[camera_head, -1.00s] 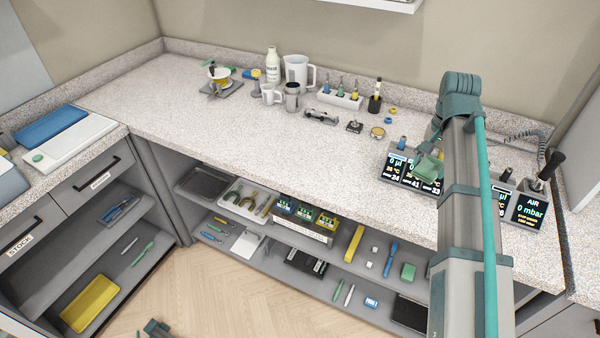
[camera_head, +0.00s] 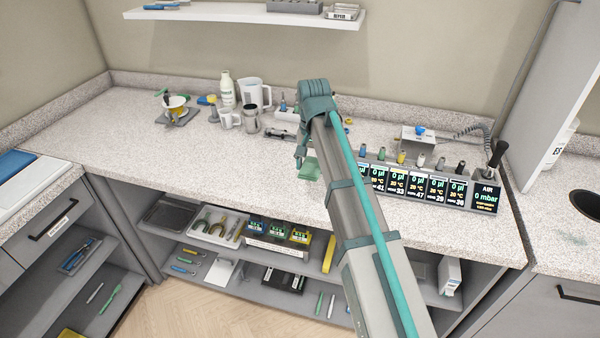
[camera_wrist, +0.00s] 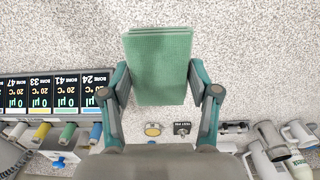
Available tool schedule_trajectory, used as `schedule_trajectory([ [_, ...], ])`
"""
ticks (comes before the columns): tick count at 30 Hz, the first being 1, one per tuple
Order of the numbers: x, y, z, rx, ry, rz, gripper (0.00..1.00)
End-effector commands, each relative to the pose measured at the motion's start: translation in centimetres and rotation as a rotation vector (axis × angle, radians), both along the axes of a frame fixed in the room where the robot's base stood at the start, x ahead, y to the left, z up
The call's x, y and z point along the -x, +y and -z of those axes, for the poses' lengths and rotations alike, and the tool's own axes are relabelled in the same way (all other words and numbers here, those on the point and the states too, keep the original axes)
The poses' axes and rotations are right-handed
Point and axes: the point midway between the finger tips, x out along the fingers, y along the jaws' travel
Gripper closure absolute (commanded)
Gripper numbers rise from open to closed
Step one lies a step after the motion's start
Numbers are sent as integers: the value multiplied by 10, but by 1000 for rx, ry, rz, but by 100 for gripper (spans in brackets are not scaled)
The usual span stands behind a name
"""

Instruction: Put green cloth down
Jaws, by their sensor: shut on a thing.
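The green cloth (camera_head: 309,168) is a folded, flat, roughly rectangular pad held at the end of my arm, over the speckled worktop (camera_head: 250,170). My gripper (camera_wrist: 160,78) is shut on it, one finger against each side edge in the wrist view, where the cloth (camera_wrist: 160,60) fills the middle. In the head view my gripper (camera_head: 303,157) is left of the row of displays, and my arm partly hides it. I cannot tell how much gap there is between the cloth and the worktop.
A row of display modules (camera_head: 425,188) with coloured knobs stands right of the cloth. A yellow-lidded tin (camera_wrist: 152,130), a small labelled block (camera_wrist: 182,128), a steel mug (camera_head: 251,118) and jugs are at the back. The worktop's left front is clear. Open shelves (camera_head: 215,240) lie below.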

Motion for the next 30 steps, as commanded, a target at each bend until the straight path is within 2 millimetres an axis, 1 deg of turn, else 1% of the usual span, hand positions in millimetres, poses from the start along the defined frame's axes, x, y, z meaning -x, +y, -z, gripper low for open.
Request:
schedule_trajectory([
  [1,-15,6,2,1,3,0,77],
  [3,-29,13,9,1,2,0,77],
  [6,-39,18,29,1,3,0,77],
  [9,-50,23,44,1,2,1,77],
  [12,-57,26,54,1,1,1,77],
  [20,-66,29,66,0,1,1,77],
  [22,-69,31,73,1,1,1,77],
  [27,-67,30,96,1,1,1,77],
  [30,-68,30,101,0,0,1,77],
])
